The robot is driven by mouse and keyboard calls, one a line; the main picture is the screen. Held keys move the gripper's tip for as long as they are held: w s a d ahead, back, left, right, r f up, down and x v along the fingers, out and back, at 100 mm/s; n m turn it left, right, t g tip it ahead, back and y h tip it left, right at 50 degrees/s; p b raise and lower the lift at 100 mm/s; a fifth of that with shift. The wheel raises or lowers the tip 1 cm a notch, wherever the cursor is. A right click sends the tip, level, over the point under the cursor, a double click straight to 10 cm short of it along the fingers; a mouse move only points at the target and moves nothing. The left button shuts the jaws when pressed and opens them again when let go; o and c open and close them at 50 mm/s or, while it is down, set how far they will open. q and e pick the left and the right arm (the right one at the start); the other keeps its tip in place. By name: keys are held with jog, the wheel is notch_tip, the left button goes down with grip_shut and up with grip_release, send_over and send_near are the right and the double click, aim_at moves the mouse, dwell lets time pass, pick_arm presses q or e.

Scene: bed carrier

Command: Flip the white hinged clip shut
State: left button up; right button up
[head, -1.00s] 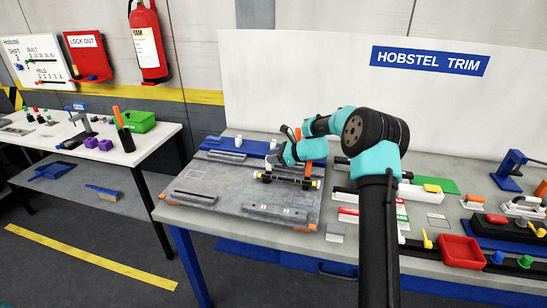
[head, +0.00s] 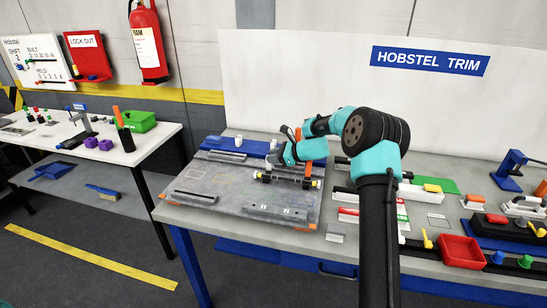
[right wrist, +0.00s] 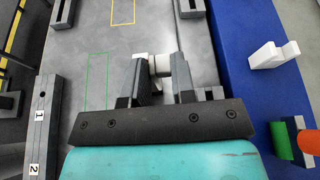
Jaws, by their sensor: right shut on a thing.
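My right gripper (head: 272,163) is over the grey fixture board (head: 225,185) on the bench. In the right wrist view its two dark fingers (right wrist: 163,88) are closed around a small white piece (right wrist: 160,66), which looks like the white hinged clip. The piece shows between and just beyond the fingertips, next to a grey block. Its hinge and lower part are hidden by the fingers, so I cannot tell how far it is folded. In the head view the gripper and arm hide most of it. My left gripper is not in view.
A blue strip (head: 235,145) runs along the board's back edge with a white upright piece (right wrist: 275,55) on it. A dark bar with yellow ends (head: 290,179) lies by the gripper. A red tray (head: 461,251) is at the right.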

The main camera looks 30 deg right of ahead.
jog(key=shift+s+a, duration=0.1)
jog(key=shift+s+a+f+n+t+h, duration=0.1)
jog(key=shift+s+a+n+t+h, duration=0.3)
jog(key=shift+n, duration=0.3)
jog(key=shift+s+a+n+t+h, duration=0.3)
jog(key=shift+s+a+n+t, duration=0.1)
jog(key=shift+n, duration=0.3)
jog(key=n, duration=0.1)
jog(key=s+a+f+n+t, duration=0.1)
jog(key=shift+s+a+f+n+t+h, duration=0.1)
jog(key=shift+s+a+n+t+h, duration=0.2)
jog(key=shift+n+h, duration=0.1)
jog(key=n, duration=0.1)
jog(key=s+a+f+n+t, duration=0.1)
jog(key=shift+f+n+t, duration=0.25)
jog(key=shift+n+t, duration=0.05)
jog(key=shift+s+a+f+n+t, duration=0.15)
jog(key=shift+f+n+t, duration=0.25)
jog(key=shift+n, duration=0.35)
jog(key=shift+s+a+f+n+t, duration=0.1)
jog(key=shift+a+f+n+t, duration=0.1)
jog(key=shift+f+n, duration=0.4)
jog(key=shift+r+n, duration=0.15)
jog(key=shift+n, duration=0.1)
jog(key=o, duration=0.8)
jog(key=shift+c, duration=0.2)
